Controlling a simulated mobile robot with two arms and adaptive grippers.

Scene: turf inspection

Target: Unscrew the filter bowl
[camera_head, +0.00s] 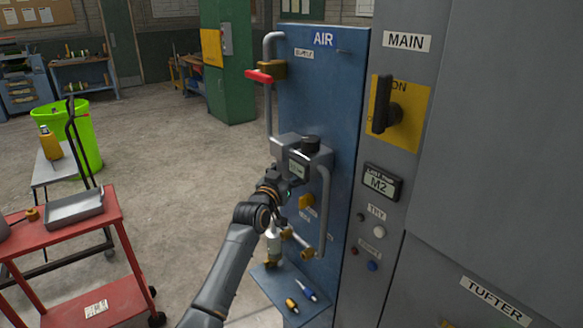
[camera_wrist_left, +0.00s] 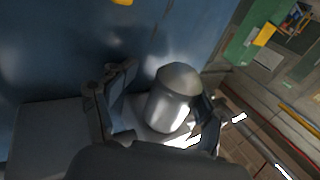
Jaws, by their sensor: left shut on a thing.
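The filter unit (camera_head: 300,160), a grey body with a small display and a black knob, is mounted on the blue AIR panel (camera_head: 320,100). My left gripper (camera_head: 280,188) is right below it in the head view and hides the filter bowl there. In the left wrist view, the filter bowl (camera_wrist_left: 172,98) is a shiny metal cylinder with a domed end. It sits between the two fingers of my left gripper (camera_wrist_left: 160,108), which is shut on it. I cannot tell whether its thread is loose. My right gripper is not in view.
A grey pipe (camera_head: 325,210) bends down beside the filter unit. A red-handled valve (camera_head: 262,75) is above it. A silver cylinder (camera_head: 273,243) hangs below my gripper, over a small blue shelf (camera_head: 268,283) with small parts. A red cart (camera_head: 70,245) stands left; the floor between is clear.

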